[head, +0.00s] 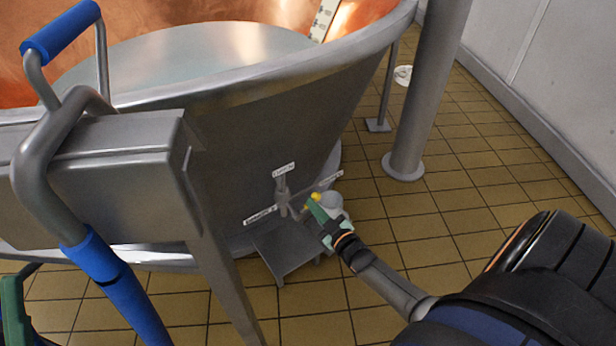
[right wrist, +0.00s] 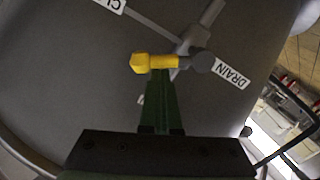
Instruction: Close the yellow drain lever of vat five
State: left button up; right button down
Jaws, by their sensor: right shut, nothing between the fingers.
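The yellow drain lever (right wrist: 155,63) shows in the right wrist view as a short yellow handle with a knob, joined to a grey pivot beside the DRAIN label (right wrist: 231,76). In the head view its yellow end (head: 314,196) shows low on the outer wall of the vat (head: 240,130). My right gripper (head: 318,212) has green fingers and is shut and empty. In the right wrist view its fingertips (right wrist: 161,74) are right at the lever's underside; I cannot tell whether they touch.
A small metal step (head: 285,245) stands below the valve. A bent tube with blue grips (head: 60,35) hangs over the vat rim at left. A grey post (head: 425,90) stands on the tiled floor at right. The floor (head: 450,220) beyond my right arm is clear.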

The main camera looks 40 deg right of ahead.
jog(key=m, duration=0.1)
jog(key=d+f+m, duration=0.1)
jog(key=f+m+b, duration=0.1)
jog(key=shift+s+d+f+m, duration=0.1)
jog(key=shift+s+d+m, duration=0.05)
jog(key=shift+d+m, duration=0.15)
jog(key=shift+f, duration=0.1)
dwell(0.6)
